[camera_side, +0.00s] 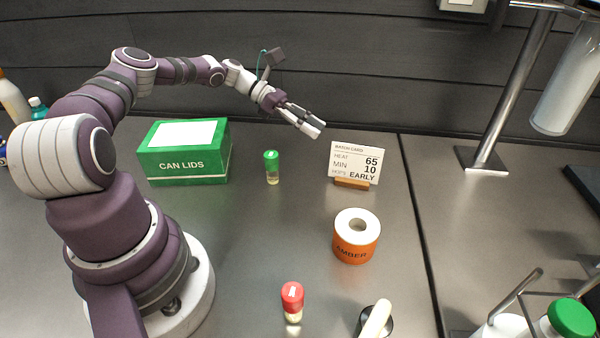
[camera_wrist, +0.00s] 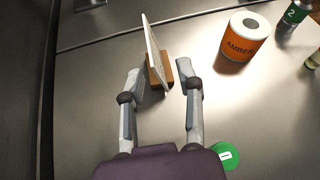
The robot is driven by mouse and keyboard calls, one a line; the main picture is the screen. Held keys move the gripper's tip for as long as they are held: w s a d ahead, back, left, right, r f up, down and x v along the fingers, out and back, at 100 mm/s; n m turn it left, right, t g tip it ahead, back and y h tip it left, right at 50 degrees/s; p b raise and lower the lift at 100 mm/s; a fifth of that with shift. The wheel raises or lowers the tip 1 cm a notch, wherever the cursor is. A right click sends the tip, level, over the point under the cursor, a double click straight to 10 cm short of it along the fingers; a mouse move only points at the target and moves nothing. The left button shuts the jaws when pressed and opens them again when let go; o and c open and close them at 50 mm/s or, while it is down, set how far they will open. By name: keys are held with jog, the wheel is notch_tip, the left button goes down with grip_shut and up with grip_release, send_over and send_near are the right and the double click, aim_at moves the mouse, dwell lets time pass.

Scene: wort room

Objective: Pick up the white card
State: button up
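The white card (camera_side: 355,160) stands upright in a small wooden block (camera_side: 352,183) on the metal table, its printed face toward the side camera. In the wrist view the card (camera_wrist: 153,50) is seen nearly edge-on and leaning a little, with the wooden block (camera_wrist: 161,72) at its foot. My gripper (camera_side: 313,128) is up and to the left of the card in the side view, apart from it. In the wrist view my gripper (camera_wrist: 162,82) is open, its fingers spread with the card and block ahead between the tips. Nothing is held.
An orange AMBER label roll (camera_side: 355,240) stands in front of the card. A green-capped vial (camera_side: 271,168) and a green CAN LIDS box (camera_side: 183,160) are to the left. A red-capped vial (camera_side: 292,302) is nearer the front. A table seam (camera_side: 420,220) runs right of the card.

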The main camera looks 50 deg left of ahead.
aim_at(355, 149)
jog(key=shift+n+t, duration=0.4)
jog(key=shift+n, duration=0.2)
jog(key=x, duration=0.6)
jog(key=f+x, duration=0.1)
jog(key=x, duration=0.2)
jog(key=shift+w+a+f, duration=0.1)
jog(key=shift+w+f, duration=0.2)
jog(key=shift+w, duration=0.1)
grip_shut()
